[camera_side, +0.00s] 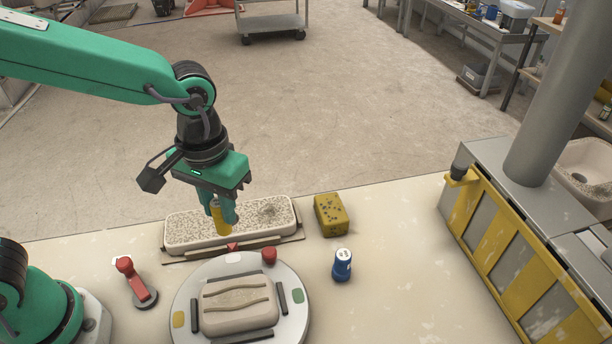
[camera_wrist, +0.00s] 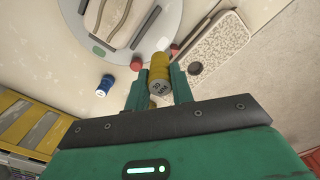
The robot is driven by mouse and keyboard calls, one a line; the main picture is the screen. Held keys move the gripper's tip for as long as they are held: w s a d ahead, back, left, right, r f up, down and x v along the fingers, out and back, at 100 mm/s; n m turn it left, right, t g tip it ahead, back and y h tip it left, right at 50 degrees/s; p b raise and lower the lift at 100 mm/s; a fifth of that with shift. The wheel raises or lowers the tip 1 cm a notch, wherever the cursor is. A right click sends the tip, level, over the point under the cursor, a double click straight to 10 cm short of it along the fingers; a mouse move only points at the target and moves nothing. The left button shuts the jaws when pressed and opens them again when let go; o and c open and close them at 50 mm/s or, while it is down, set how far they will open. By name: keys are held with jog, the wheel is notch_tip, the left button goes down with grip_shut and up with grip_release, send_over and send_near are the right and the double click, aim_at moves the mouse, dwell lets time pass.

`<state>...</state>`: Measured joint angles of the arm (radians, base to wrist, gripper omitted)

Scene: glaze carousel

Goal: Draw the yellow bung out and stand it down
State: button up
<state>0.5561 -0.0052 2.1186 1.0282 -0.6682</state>
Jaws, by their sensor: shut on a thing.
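My gripper (camera_side: 223,212) is shut on the yellow bung (camera_side: 221,221), a short cylinder with a pale marked end that faces the camera in the wrist view (camera_wrist: 159,88). In the side view the bung hangs roughly upright between the fingers, in front of the speckled tray and behind the round carousel (camera_side: 184,291). Its lower end looks clear of any hole, but its exact height is hard to judge. The carousel carries a pale clay-coloured block (camera_side: 238,318) with wavy ridges. A blue bung (camera_side: 342,266) with a white top stands on the bench; it also shows in the wrist view (camera_wrist: 105,85).
A speckled long tray (camera_side: 180,230) lies at the bench's back edge. A yellow spotted block (camera_side: 331,215) stands right of it. A red knob (camera_side: 269,256) is at the carousel rim, and a red-handled lever (camera_side: 135,282) stands left. The bench (camera_side: 410,260) right of the blue bung is clear.

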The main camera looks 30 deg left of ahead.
jog(key=shift+r, duration=0.65)
jog(key=shift+r, duration=0.35)
jog(key=shift+r, duration=0.35)
jog(key=shift+r, duration=0.15)
